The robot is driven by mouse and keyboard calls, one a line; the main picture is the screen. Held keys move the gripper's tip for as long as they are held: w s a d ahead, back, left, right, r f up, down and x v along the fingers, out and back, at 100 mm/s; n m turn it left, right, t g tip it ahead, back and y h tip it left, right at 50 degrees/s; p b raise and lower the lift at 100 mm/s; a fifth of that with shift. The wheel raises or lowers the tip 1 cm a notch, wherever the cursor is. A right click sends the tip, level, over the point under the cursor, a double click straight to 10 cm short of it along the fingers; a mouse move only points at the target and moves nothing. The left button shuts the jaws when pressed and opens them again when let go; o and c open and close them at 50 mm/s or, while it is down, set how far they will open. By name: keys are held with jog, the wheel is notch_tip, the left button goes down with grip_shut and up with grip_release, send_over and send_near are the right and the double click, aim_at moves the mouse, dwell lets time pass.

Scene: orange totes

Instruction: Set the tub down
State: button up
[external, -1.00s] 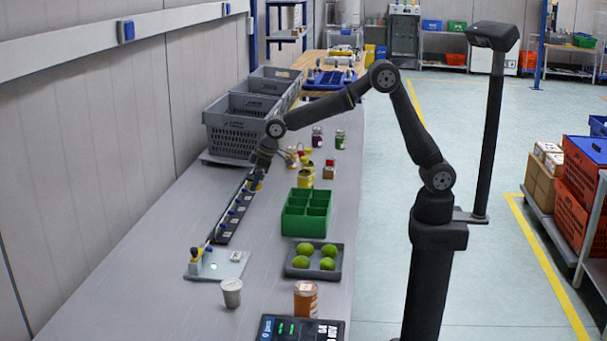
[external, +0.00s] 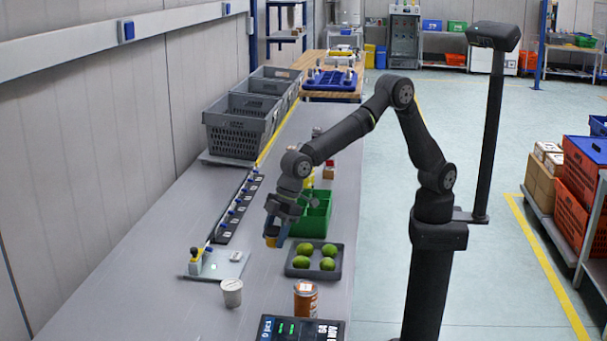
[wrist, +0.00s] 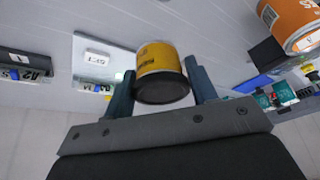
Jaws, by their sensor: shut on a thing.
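My gripper (wrist: 160,88) is shut on a yellow tub (wrist: 160,58) with dark lettering and a dark end facing the wrist camera. One finger is on each side of it. In the external view my gripper (external: 277,222) hangs over the grey bench, just left of the green divided box (external: 313,222). Only a small yellow-orange part of the tub (external: 270,242) shows below the fingers there. The tub appears to be above the bench top, but I cannot tell the exact gap.
A plate with a small fixture (external: 215,264) lies to the left. Bare bench (external: 140,270) lies further left; grey crates (external: 235,137) stand behind.

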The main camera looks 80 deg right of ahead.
jog(key=s+a+f, duration=0.1)
jog(key=a+f, duration=0.1)
jog(key=a, duration=0.1)
jog(key=s+a+f, duration=0.1)
jog(key=a+f, duration=0.1)
jog(key=a, duration=0.1)
jog(key=s+a+f, duration=0.1)
jog(key=a+f, duration=0.1)
jog(key=a, duration=0.1)
jog(key=shift+a+f, duration=0.1)
jog(key=shift+a, duration=0.15)
jog(key=shift+f, duration=1.95)
jog(key=shift+f, duration=0.15)
jog(key=o, duration=1)
jog(key=shift+s+d+r, duration=0.1)
jog(key=shift+r, duration=0.45)
jog(key=v, duration=1.1)
